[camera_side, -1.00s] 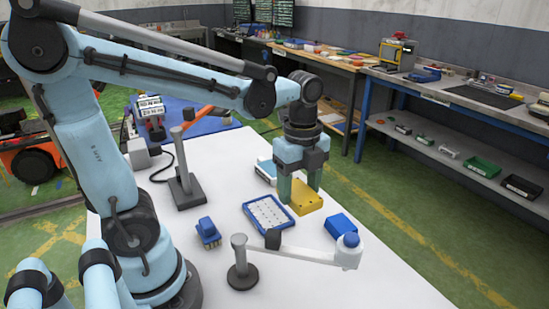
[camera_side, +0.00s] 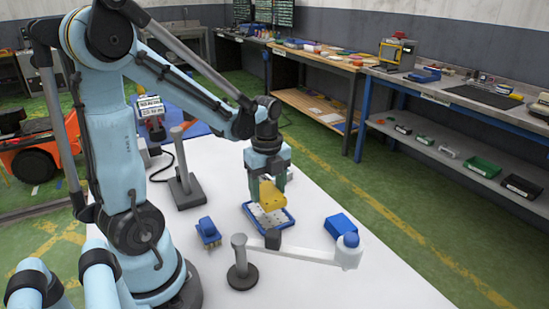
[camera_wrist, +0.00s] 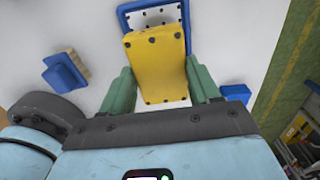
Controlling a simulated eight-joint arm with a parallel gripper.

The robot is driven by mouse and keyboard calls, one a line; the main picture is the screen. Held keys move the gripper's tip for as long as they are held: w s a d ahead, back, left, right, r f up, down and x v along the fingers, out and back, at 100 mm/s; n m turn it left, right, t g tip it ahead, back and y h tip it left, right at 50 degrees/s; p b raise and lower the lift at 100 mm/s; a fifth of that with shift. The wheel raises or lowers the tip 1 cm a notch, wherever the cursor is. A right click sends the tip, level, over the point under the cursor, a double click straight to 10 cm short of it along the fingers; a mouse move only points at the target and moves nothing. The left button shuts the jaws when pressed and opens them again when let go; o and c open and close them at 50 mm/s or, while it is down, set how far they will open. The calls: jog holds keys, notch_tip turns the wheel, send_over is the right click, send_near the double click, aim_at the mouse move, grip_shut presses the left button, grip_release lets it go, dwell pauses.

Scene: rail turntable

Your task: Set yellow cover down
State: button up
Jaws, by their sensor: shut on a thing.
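The yellow cover (camera_side: 271,196) is held by my gripper (camera_side: 267,187) above the blue-rimmed tray (camera_side: 288,222). The tray has a white inside with small dark dots. The wrist view shows the yellow cover (camera_wrist: 156,66) between the two green fingers (camera_wrist: 160,92), hiding much of the tray (camera_wrist: 128,9). The cover looks slightly tilted in the side view. I cannot tell how high it is above the tray.
A white swing arm on a post (camera_side: 240,265) reaches in front of the tray, with a blue knob (camera_side: 351,240) at its end. A blue block (camera_side: 337,224) lies right of the tray. A blue-handled brush-like tool (camera_side: 208,231) lies left. A grey post stand (camera_side: 184,180) stands further back.

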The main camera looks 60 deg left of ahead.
aim_at(267, 191)
jog(key=shift+a+f, duration=0.25)
jog(key=shift+f, duration=1.9)
jog(key=shift+f, duration=0.1)
jog(key=o, duration=1.3)
